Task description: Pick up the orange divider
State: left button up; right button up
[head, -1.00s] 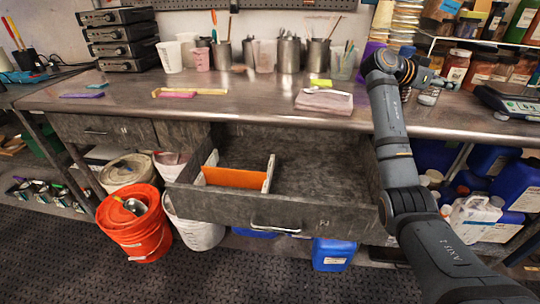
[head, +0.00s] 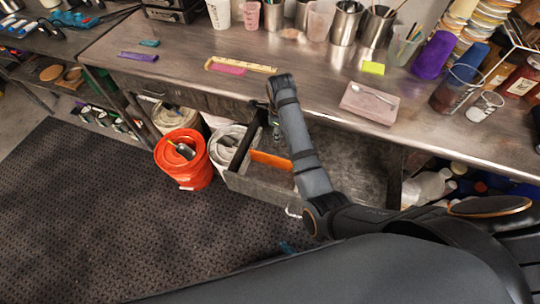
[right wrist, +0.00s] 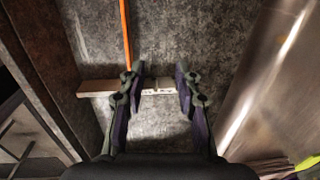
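The orange divider (head: 270,160) stands on edge inside the open drawer (head: 262,188), toward its left end. My right arm crosses in front of part of the drawer and hides the divider's right end. In the right wrist view the divider (right wrist: 126,35) is a thin upright orange strip seen from above. My right gripper (right wrist: 160,72) is open and empty over the drawer. The divider lies just left of its left fingertip, not between the fingers. A pale slotted strip (right wrist: 100,86) runs across below the fingers, at the divider's near end. My left gripper is not in view.
The steel worktop (head: 300,75) overhangs the drawer; its edge is close on the right in the wrist view. An orange bucket (head: 183,165) and pale buckets stand left of the drawer. A pink block (head: 369,104) with a spoon lies on the worktop.

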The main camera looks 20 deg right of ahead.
jog(key=shift+g+y, duration=0.3)
jog(key=shift+g, duration=0.3)
jog(key=s+a+f, duration=0.2)
jog(key=s, duration=0.1)
jog(key=shift+s+a+f, duration=0.1)
jog(key=shift+s+f, duration=0.05)
jog(key=shift+f, duration=0.15)
send_over(275, 166)
jog(key=shift+w+f, duration=0.15)
jog(key=shift+f, duration=1.2)
jog(key=shift+w+f, duration=0.15)
jog(key=shift+f, duration=1.2)
notch_tip(275, 166, down, 5)
jog(key=shift+s+f, duration=0.1)
jog(key=shift+s, duration=0.05)
grip_shut()
